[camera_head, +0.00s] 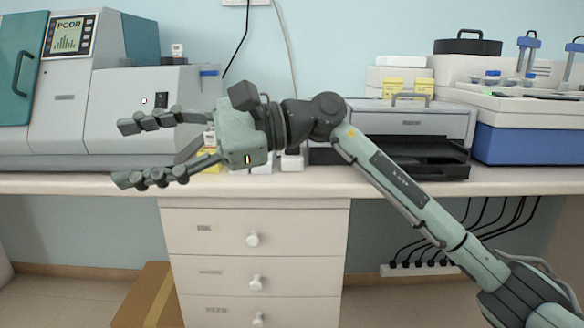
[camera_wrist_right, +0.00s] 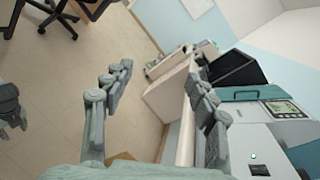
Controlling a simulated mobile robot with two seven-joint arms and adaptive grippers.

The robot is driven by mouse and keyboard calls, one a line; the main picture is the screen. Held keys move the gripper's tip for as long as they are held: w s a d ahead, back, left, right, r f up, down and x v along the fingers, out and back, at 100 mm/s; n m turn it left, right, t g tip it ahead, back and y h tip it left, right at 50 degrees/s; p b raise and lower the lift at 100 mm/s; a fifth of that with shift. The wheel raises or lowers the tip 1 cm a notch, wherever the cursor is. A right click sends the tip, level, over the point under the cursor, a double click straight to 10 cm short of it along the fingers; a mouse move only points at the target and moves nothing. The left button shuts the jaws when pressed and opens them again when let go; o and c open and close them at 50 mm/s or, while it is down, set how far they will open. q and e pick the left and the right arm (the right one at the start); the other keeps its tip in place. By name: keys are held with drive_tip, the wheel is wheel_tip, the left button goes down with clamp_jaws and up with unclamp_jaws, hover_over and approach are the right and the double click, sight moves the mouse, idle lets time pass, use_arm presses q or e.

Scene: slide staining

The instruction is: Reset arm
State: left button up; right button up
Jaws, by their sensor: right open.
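My right gripper (camera_head: 119,153) reaches in from the right side of the head view, with its fingers pointing left. Its two fingers are spread wide apart with nothing between them. It hangs in front of the bench and the large grey machine (camera_head: 66,117). In the right wrist view the right gripper (camera_wrist_right: 158,72) also shows open and empty. A dark grey-green part at the left edge of the right wrist view looks like my left gripper (camera_wrist_right: 10,105); it is small and cut off. The left gripper is not in the head view.
The white bench (camera_head: 400,187) has drawers (camera_head: 300,233) below. A printer-like device (camera_head: 420,122) and a blue-and-white unit (camera_head: 525,145) stand at right. Small items are partly hidden behind my gripper. A cardboard box (camera_head: 150,300) is on the floor. Chairs (camera_wrist_right: 60,15) stand on open floor.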

drive_tip(key=w+d+f+m+t+y, duration=0.1)
drive_tip(key=w+d+f+m+t, duration=0.1)
drive_tip(key=w+d+m+t, duration=0.95)
drive_tip(key=w+d+f+m+t+y, duration=0.3)
drive_tip(key=m+t, duration=0.5)
drive_tip(key=m, duration=0.9)
drive_tip(key=w+d+f+m+t+h, duration=0.2)
drive_tip(key=w+d+f+m+h, duration=0.1)
drive_tip(key=d+f+m+h, duration=0.55)
drive_tip(key=w+d+f+m+t+h, duration=0.25)
drive_tip(key=d+f+m+h, duration=0.35)
drive_tip(key=f+m, duration=0.45)
drive_tip(key=s+d+f+m+g+h, duration=0.2)
drive_tip(key=s+d+f+m+g, duration=0.15)
drive_tip(key=f, duration=0.55)
drive_tip(key=s+d+f+m+g+h, duration=0.3)
drive_tip(key=s+d+f, duration=0.15)
drive_tip(key=f, duration=0.45)
drive_tip(key=s+d+f+m+g+h, duration=0.25)
drive_tip(key=s+f, duration=0.25)
drive_tip(key=f, duration=0.4)
drive_tip(key=s+d+f+m+g, duration=0.3)
drive_tip(key=s+f, duration=0.4)
drive_tip(key=s, duration=0.4)
drive_tip(key=s+d+f+m+g, duration=0.3)
drive_tip(key=s+f+g, duration=0.2)
drive_tip(key=s, duration=0.7)
drive_tip(key=shift+f, duration=0.9)
drive_tip(key=shift+w+a, duration=0.1)
